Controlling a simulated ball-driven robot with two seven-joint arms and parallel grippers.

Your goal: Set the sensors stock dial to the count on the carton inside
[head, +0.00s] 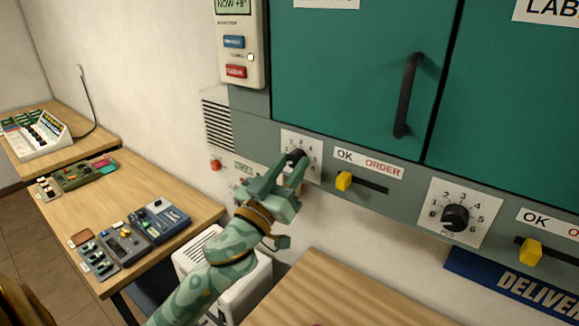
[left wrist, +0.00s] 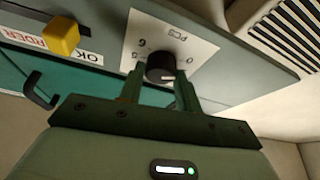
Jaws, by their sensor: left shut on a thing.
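A black dial knob (head: 297,157) sits on a white numbered plate (head: 315,149) below the left green cabinet door (head: 350,80). My left gripper (head: 287,172) is shut on this knob. In the left wrist view its fingers (left wrist: 162,88) stand on either side of the knob (left wrist: 160,66), against the plate (left wrist: 194,45). The fingers hide part of the numbers, and I cannot read the setting surely. The door is closed, so its inside and any carton are hidden. The door's label is cut off at the top. My right gripper is not in view.
A yellow slider (head: 344,181) sits right of the dial under an OK/ORDER label (head: 369,163). A second dial (head: 455,217) and slider (head: 530,250) lie further right. A black door handle (head: 408,95) juts out above. A wooden table (head: 170,205) with devices stands left.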

